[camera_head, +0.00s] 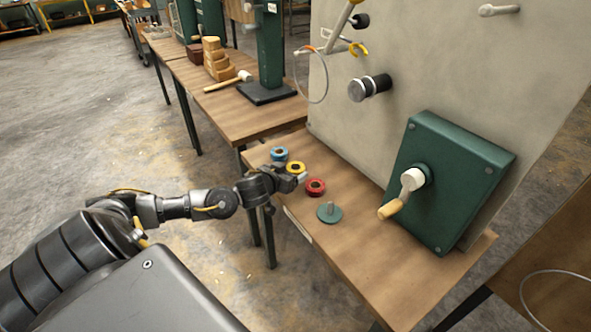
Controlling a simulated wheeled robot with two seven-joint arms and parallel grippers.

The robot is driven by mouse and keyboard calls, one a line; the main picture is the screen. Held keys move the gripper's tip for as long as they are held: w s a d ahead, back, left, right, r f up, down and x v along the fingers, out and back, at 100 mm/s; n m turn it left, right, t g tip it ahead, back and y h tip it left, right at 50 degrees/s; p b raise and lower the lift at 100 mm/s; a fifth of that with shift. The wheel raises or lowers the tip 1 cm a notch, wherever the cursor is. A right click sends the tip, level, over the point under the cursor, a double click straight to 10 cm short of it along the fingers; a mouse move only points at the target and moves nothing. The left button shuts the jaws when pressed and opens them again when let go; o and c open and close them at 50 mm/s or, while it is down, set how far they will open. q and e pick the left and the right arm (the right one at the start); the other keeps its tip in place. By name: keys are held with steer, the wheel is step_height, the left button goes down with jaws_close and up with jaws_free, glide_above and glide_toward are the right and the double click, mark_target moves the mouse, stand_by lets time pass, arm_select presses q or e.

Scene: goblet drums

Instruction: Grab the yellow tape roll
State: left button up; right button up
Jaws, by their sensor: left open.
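The yellow tape roll (296,167) lies on the wooden table (345,240), between a blue tape roll (279,153) and a red tape roll (316,187). My left gripper (300,179) reaches in from the left, low over the table edge. Its tips are just in front of the yellow roll, close to the red roll. It is open, and I see nothing held in it. Whether it touches the yellow roll cannot be told. My right gripper is not in view.
A green disc with a peg (329,212) stands right of the red roll. A green box with a crank (450,180) is fixed to the grey panel (440,70) behind. Wooden blocks (217,62) and a mallet (228,82) lie on the farther table.

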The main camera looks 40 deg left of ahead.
arm_select(q)
steer(key=shift+x, duration=1.45)
steer(key=shift+s, duration=0.1)
steer(key=c, duration=1.1)
steer(key=shift+r, duration=0.15)
